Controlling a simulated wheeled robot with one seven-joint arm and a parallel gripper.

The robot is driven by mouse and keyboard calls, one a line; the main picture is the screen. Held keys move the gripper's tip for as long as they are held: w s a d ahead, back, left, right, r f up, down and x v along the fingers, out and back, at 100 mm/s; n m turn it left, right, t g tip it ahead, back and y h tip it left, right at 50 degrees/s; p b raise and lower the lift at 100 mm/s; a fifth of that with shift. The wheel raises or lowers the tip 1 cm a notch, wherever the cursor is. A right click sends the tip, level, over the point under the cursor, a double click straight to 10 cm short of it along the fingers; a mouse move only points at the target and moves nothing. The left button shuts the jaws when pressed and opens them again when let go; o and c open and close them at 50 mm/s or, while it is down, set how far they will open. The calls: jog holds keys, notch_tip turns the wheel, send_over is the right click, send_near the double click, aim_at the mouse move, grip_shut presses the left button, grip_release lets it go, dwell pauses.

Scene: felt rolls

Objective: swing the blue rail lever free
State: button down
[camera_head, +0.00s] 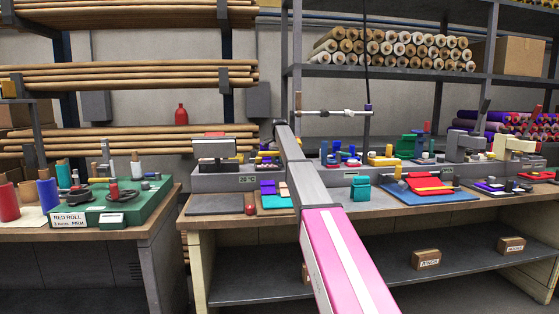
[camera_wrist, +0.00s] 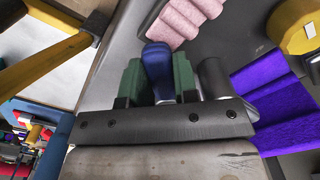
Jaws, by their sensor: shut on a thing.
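In the wrist view, the blue lever (camera_wrist: 157,68) shows as a rounded blue grip. It stands between the two green pads of my gripper (camera_wrist: 158,84), which is shut on it. The lower end of the lever is hidden behind a dark bolted bar (camera_wrist: 160,124) across the picture. In the head view, my arm reaches forward over the middle bench and hides its own end. I cannot make out the lever or the fingertips there.
In the wrist view, a grey cylinder (camera_wrist: 213,75) stands just right of the pads. Pink ribbed material (camera_wrist: 185,22) is above, purple material (camera_wrist: 275,100) to the right. In the head view, a scale (camera_head: 213,150) and a blue mat (camera_head: 432,196) flank my arm on the cluttered bench.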

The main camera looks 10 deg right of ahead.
jog(key=shift+w+a+m, duration=0.3)
jog(key=shift+w+m, duration=0.1)
jog(key=shift+m, duration=0.55)
jog(key=shift+w+a+m, duration=0.25)
jog(key=shift+w+m, duration=0.1)
jog(key=shift+m, duration=0.6)
jog(key=c, duration=0.9)
grip_release()
